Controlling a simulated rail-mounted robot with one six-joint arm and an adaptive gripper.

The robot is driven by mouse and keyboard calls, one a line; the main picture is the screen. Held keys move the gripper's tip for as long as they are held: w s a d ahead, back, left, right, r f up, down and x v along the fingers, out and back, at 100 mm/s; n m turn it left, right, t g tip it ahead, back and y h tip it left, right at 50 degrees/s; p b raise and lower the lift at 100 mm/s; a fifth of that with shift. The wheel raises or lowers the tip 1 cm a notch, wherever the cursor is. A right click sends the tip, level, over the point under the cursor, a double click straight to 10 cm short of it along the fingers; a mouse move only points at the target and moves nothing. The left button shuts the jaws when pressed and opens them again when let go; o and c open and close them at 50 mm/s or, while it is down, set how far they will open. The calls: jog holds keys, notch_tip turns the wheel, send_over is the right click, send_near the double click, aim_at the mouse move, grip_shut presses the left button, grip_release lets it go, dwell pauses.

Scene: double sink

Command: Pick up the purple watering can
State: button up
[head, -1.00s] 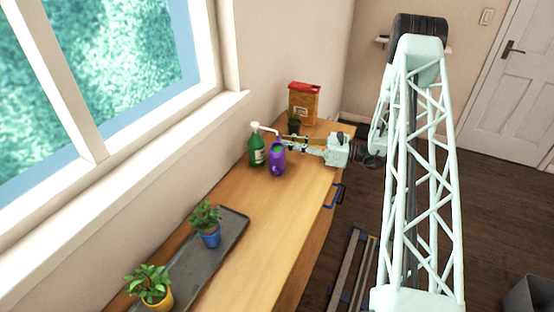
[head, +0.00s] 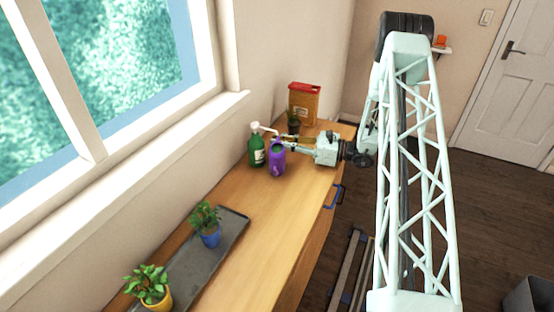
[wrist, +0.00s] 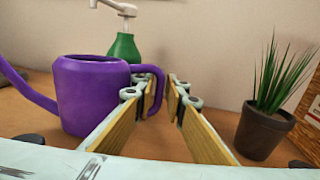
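The purple watering can (head: 277,160) stands upright on the wooden counter, beside a green bottle. In the wrist view the can (wrist: 92,95) is left of centre, its spout pointing left and its looped handle (wrist: 160,82) toward the fingers. My gripper (head: 287,145) reaches in from the right, low over the counter. In the wrist view my gripper (wrist: 164,90) is open, with a gap between its two fingers. The handle is by the left fingertip. I cannot tell whether they touch or whether the handle lies between the fingers.
The green pump bottle (head: 257,148) stands behind the can, near the wall. A dark-potted plant (wrist: 262,125) is close on the right of my fingers. An orange box (head: 304,105) stands at the back. A grey tray (head: 232,232) with potted plants lies nearer; the counter between is clear.

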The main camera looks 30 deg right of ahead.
jog(key=shift+c, duration=0.5)
grip_shut()
jog(key=shift+r, duration=0.2)
jog(key=shift+r+p, duration=0.35)
jog(key=shift+r, duration=1.2)
jog(key=s+a+r+p+v, duration=0.1)
jog(key=v, duration=1.5)
jog(key=shift+r, duration=0.3)
jog(key=shift+a, duration=0.1)
